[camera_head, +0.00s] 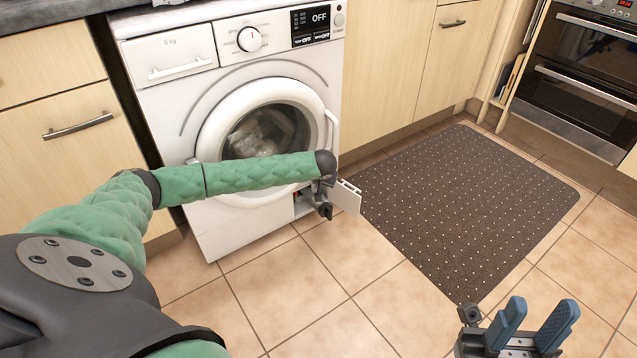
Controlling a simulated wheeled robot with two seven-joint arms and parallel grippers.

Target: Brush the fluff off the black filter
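No black filter, brush or fluff can be made out. The white washing machine (170,105) stands at the back left with its round door shut. A small white flap (347,197) stands open at its lower right. A dark opening with a bit of red shows beside the flap, mostly hidden by my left arm. My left gripper (326,208) is at this opening, close beside the flap; its fingers are largely hidden, and I cannot tell whether it touches or holds anything. My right gripper (530,328) is at the bottom right, blue fingers apart and empty, above the floor.
A dark dotted mat (460,205) lies on the tiled floor (310,290) right of the machine. Light wood cabinets (390,75) flank the machine. An oven (580,75) stands at the upper right. The tiles in front of the machine are clear.

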